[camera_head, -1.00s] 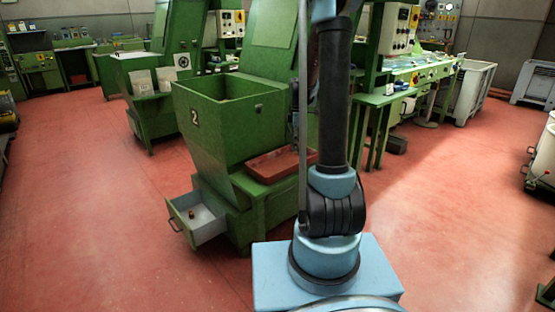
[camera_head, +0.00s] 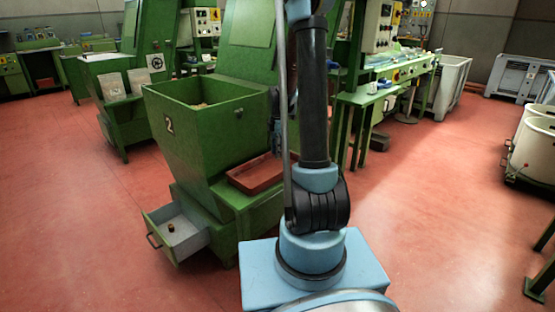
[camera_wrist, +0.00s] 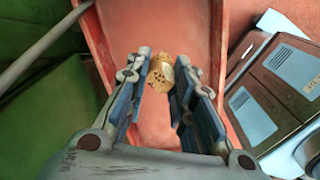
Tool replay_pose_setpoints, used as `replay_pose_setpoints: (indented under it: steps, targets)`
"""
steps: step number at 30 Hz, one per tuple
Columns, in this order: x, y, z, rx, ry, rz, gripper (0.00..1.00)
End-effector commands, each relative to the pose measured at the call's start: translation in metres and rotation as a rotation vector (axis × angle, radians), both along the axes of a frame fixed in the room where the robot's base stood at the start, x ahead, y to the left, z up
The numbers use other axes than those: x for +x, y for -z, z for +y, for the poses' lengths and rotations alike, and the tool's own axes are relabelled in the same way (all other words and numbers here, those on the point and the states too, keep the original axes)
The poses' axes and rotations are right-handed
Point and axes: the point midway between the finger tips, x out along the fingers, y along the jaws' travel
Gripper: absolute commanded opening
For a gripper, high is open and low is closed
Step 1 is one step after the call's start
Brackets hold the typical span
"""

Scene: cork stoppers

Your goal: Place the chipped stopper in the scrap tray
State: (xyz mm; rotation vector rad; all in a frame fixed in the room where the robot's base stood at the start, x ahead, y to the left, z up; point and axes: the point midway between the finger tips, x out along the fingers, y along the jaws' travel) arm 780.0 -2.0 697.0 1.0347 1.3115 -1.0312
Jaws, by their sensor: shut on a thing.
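In the wrist view my gripper (camera_wrist: 164,68) is shut on a tan, speckled cork stopper (camera_wrist: 161,73), held between the two fingertips. Its outline looks uneven, but I cannot clearly make out a chip. The red tray (camera_wrist: 122,22) lies behind and below the stopper, and its bare floor shows around it. In the head view the same red tray (camera_head: 243,181) sits on the front ledge of the green machine. My arm hides its right part, and the gripper is hard to make out there.
The green machine's hopper (camera_head: 200,122), marked 2, stands above the tray, with tan material inside. Below, an open grey drawer (camera_head: 189,238) holds a small brown stopper (camera_head: 169,227). Red floor is free at left and right.

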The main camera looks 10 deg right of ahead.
Motion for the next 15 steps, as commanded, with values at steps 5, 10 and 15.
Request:
replay_pose_setpoints:
  steps: [5,10,15]
  targets:
    - [0.001,0.022,0.0,0.0,0.0,0.0,0.14]
    - [0.0,0.036,0.0,0.0,0.0,0.0,0.14]
    - [0.0,0.038,0.0,0.0,0.001,0.0,0.14]
